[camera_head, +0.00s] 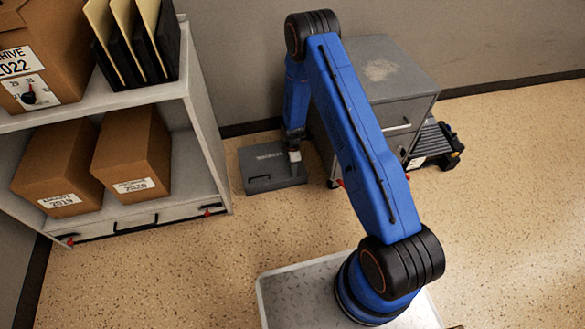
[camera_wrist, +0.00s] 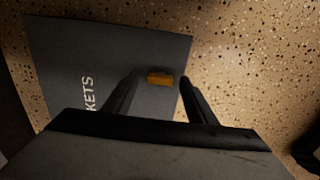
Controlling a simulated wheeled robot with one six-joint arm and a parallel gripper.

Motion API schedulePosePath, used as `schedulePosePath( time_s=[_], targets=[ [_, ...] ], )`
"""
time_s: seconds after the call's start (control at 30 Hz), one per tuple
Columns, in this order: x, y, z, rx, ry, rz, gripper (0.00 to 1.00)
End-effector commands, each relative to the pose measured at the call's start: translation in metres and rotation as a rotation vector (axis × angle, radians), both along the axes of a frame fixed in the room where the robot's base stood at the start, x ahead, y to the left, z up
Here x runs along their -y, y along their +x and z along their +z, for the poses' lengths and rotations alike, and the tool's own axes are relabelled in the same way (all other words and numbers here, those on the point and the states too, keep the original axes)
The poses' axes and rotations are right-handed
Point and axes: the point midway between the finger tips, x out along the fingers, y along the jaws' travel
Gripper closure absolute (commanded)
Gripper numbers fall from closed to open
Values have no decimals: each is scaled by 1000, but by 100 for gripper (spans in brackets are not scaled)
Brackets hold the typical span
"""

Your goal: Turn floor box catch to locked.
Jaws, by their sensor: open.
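The floor box (camera_head: 262,181) is a low dark grey box on the floor between the shelf and the cabinet. In the wrist view its dark lid (camera_wrist: 65,55) shows white letters ending in "KETS". A small orange catch (camera_wrist: 160,79) lies near the lid's edge, with its long side across the picture. My gripper (camera_head: 295,158) points down over the right part of the box. In the wrist view my gripper (camera_wrist: 160,77) is open, with one finger on each side of the catch. I cannot tell whether the fingers touch it. The head view does not show the catch.
A white shelf (camera_head: 207,120) with cardboard boxes (camera_head: 132,155) and folders stands on the left. A grey drawer cabinet (camera_head: 400,80) stands close to the right of my gripper, with a dark ribbed object (camera_head: 432,140) beside it. The speckled floor in front is clear.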

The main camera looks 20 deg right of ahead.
Motion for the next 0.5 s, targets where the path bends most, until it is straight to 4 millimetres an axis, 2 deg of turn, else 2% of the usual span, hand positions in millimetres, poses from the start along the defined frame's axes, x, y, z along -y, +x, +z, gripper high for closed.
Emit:
schedulePosePath(
  time_s=[0.13, 0.4, 0.43, 0.5],
  targets=[
    [0, 0, -7, 0, 0, 0, 48],
    [0, 0, -8, 0, 0, 0, 48],
    [0, 0, -8, 0, 0, 0, 51],
    [0, 0, -8, 0, 0, 0, 68]
  ],
)
